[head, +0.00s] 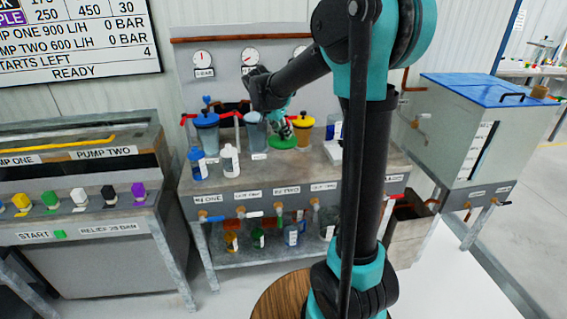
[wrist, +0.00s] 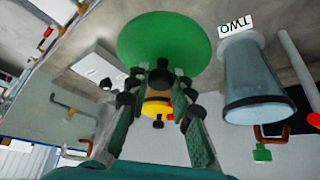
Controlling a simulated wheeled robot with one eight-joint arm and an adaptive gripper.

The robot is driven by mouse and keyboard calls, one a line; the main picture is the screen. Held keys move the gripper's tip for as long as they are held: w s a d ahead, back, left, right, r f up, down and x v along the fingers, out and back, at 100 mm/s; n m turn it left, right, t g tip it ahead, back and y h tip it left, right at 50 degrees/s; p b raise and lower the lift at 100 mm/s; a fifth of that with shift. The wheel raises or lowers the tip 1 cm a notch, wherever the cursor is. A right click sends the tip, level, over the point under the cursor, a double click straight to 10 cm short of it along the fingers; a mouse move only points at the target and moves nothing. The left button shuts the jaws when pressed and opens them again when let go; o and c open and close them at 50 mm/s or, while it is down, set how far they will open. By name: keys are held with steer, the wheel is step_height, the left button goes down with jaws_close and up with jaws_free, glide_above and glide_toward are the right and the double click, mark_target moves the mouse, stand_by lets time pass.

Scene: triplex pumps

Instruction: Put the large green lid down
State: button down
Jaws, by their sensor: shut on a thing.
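The large green lid (head: 283,142) is a round disc, level with or just over the bench top, in front of the yellow-lidded tank. In the wrist view the lid (wrist: 150,40) fills the top middle, beyond my fingertips. My gripper (head: 285,128) comes down on it from above. I cannot tell whether the lid touches the bench (head: 245,181).
The lidless tank (wrist: 255,85), labelled TWO, stands close beside the lid. A yellow lid (head: 303,121) tops the tank behind, and a blue lid (head: 206,119) tops the left one.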

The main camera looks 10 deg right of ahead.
mark_target(275, 146)
step_height(275, 146, down, 12)
steer(key=shift+f, duration=0.2)
stand_by(0.4)
steer(key=c, duration=1.3)
jaws_free()
steer(key=shift+f, duration=0.1)
steer(key=shift+c, duration=0.2)
steer(key=v, duration=1.1)
steer(key=shift+r, duration=0.4)
steer(key=shift+s, duration=0.3)
steer(key=s+d+f+n+y, duration=0.1)
steer(key=s+d+f+n, duration=0.1)
steer(key=s, duration=0.6)
steer(key=s+d+f+n+y, duration=0.1)
steer(key=s+d+f+n, duration=0.2)
steer(key=s+f, duration=0.3)
steer(key=s+d+f+n+y, duration=0.2)
steer(key=s+d+f+n, duration=0.1)
steer(key=s, duration=0.8)
steer(key=shift+s+f+n, duration=0.4)
steer(key=shift+f+n, duration=0.1)
